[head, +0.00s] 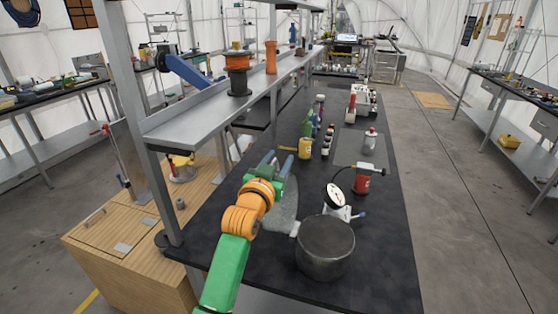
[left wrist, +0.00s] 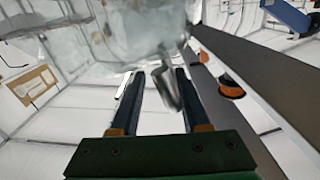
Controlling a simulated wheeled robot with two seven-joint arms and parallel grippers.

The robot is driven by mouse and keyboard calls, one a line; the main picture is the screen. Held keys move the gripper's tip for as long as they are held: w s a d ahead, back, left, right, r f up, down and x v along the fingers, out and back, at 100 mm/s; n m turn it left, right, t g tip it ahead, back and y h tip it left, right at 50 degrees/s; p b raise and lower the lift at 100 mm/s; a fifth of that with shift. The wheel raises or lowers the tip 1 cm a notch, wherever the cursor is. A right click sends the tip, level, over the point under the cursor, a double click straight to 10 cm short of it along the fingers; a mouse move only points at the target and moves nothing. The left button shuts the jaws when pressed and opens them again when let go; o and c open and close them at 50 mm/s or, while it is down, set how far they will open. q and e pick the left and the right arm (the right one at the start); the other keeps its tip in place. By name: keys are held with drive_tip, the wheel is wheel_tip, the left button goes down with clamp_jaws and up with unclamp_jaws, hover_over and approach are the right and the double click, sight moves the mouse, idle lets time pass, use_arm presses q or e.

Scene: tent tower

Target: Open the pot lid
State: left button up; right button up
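A dark grey metal pot (head: 325,262) stands upright on the near part of the black-topped bench. My right gripper is not in view.
A metal shelf (head: 205,120) with spools runs along the left. Bench right of the pot is clear.

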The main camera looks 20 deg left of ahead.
use_arm(q)
drive_tip(key=shift+d, duration=0.2)
drive_tip(key=shift+s, duration=0.3)
drive_tip(key=s, duration=0.1)
drive_tip(key=s+b, duration=0.1)
drive_tip(key=s, duration=0.3)
drive_tip(key=shift+s+a+b, duration=0.25)
drive_tip(key=shift+b, duration=0.15)
drive_tip(key=shift+s, duration=0.5)
drive_tip(key=shift+s, duration=0.1)
